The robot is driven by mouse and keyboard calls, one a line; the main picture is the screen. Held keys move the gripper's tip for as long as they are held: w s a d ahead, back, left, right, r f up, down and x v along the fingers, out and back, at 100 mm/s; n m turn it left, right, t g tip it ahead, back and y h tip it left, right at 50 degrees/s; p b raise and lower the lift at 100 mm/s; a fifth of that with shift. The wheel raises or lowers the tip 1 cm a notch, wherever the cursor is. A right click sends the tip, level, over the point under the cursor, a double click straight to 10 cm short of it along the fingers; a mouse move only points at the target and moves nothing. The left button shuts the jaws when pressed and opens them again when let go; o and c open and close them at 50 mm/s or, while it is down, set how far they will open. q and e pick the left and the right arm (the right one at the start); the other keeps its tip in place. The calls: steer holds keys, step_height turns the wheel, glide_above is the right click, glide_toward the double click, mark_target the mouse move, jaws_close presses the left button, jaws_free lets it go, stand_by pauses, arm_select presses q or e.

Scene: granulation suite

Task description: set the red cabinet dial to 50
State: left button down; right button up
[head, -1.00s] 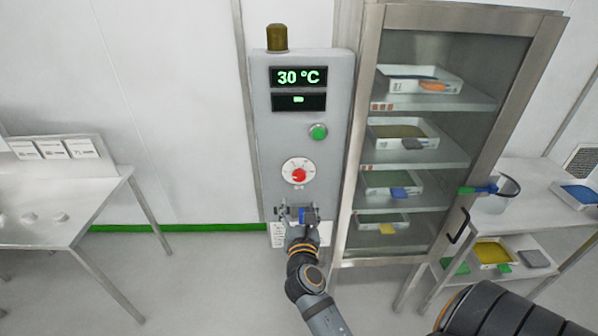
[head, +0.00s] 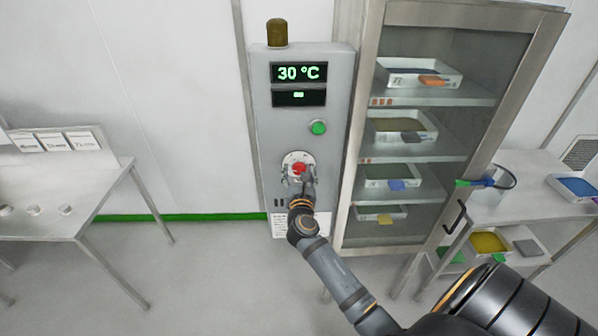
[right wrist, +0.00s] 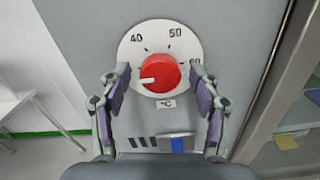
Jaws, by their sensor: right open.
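The red dial (head: 298,168) sits on a round white scale on the grey cabinet panel (head: 277,140). In the right wrist view the red dial (right wrist: 159,73) shows a white pointer mark turned to the left, below the 40. The scale (right wrist: 135,50) reads 40 at upper left and 50 at upper right; a number at the right is partly hidden by a finger. The display (head: 299,74) reads 30 °C. My right gripper (right wrist: 160,82) is open, its fingers on either side of the dial with gaps. It also shows at the dial in the head view (head: 299,184). My left gripper is not in view.
A green button (head: 318,127) is above the dial, and a blue-marked part (right wrist: 177,143) is below it. A glass-door cabinet (head: 345,215) with trays stands close at the right. A metal table (head: 110,190) stands at the left.

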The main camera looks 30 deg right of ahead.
steer(key=shift+c, duration=0.3)
steer(key=c, duration=1.1)
